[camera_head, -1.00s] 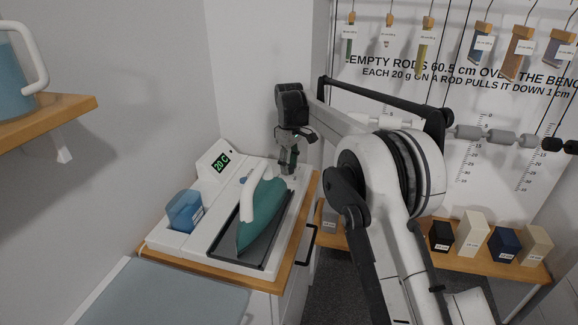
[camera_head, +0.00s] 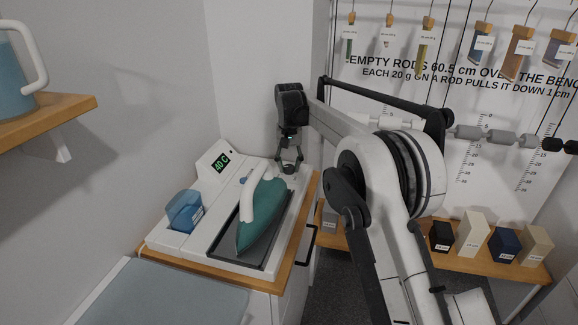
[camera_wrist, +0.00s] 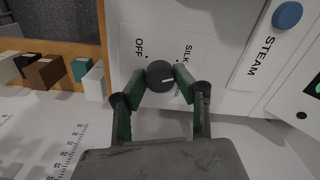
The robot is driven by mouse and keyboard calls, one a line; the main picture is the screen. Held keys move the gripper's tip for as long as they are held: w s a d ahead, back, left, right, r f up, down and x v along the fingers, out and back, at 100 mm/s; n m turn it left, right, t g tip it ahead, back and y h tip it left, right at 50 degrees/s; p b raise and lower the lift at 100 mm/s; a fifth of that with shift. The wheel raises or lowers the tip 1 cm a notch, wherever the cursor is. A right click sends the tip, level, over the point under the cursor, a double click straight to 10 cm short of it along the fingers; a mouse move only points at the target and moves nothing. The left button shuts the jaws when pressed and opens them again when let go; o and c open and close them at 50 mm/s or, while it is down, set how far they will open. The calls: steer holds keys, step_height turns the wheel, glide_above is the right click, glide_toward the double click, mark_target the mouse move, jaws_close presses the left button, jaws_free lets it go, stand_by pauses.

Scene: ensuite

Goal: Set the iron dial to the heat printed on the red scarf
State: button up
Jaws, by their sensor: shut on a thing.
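The iron dial (camera_wrist: 160,73) is a dark round knob with a white pointer mark, on a white panel in the wrist view. OFF and SILK are printed around it; another label is partly hidden by a finger. My gripper (camera_wrist: 161,82) is shut on the dial, one finger on each side. In the head view my gripper (camera_head: 290,164) points down at the back right of the iron station (camera_head: 176,238). The teal iron (camera_head: 262,222) lies on its dark rest. The green display (camera_head: 221,162) seems to read 60 C. The red scarf is not in view.
A blue water container (camera_head: 184,211) stands at the station's left. A blue button (camera_wrist: 287,15) is near the STEAM label. Several small blocks sit on a wooden shelf (camera_head: 440,257) at the right. A grey-blue padded surface (camera_head: 170,295) lies in front.

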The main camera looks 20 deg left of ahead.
mark_target(289, 166)
steer(key=m, duration=1.3)
steer(key=shift+m, duration=0.3)
stand_by(0.4)
steer(key=o, duration=1.1)
step_height(289, 166, up, 12)
steer(key=shift+r, duration=0.1)
